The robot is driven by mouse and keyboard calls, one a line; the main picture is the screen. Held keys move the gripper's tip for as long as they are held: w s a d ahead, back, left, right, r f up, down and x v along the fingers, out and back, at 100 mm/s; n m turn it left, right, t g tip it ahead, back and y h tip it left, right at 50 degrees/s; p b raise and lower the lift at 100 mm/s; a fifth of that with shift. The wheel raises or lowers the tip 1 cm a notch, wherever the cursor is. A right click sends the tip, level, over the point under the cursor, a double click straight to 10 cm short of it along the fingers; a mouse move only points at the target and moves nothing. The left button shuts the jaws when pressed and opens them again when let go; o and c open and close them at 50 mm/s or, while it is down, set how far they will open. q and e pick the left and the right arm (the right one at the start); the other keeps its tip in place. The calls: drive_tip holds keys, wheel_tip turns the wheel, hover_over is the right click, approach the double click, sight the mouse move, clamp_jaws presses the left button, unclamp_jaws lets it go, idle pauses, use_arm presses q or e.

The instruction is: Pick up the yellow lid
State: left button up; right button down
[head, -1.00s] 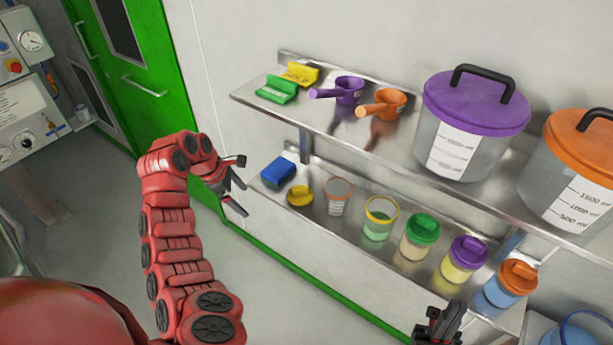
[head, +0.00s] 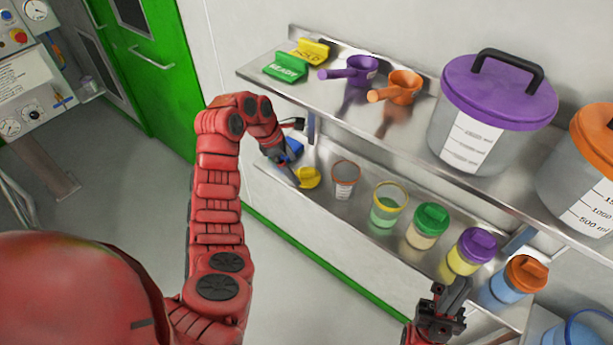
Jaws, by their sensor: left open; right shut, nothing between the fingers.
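The yellow lid (head: 309,178) lies on the lower steel shelf, left of an open cup with an orange rim. My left gripper (head: 297,170) is open, just left of the lid, with one fingertip at or very near its left edge. I cannot tell whether they touch. The lid is not clearly between the fingers, and part of the gripper is hidden by my arm. My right gripper (head: 450,295) is shut and empty, low in front of the lower shelf near the purple-lidded jar.
A blue object (head: 294,148) sits behind my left gripper. The cup (head: 344,180), a yellow-rimmed cup (head: 388,208) and jars with green (head: 431,218), purple (head: 478,244) and orange (head: 525,273) lids line the lower shelf. The upper shelf (head: 330,100) overhangs, holding scoops, signs and large tubs.

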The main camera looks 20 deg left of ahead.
sight(307, 175)
use_arm(q)
drive_tip(key=x, duration=0.2)
drive_tip(key=b+x, duration=0.1)
drive_tip(key=shift+w+d, duration=0.25)
drive_tip(key=shift+w, duration=0.05)
drive_tip(key=shift+s, duration=0.1)
drive_tip(key=shift+c, duration=0.3)
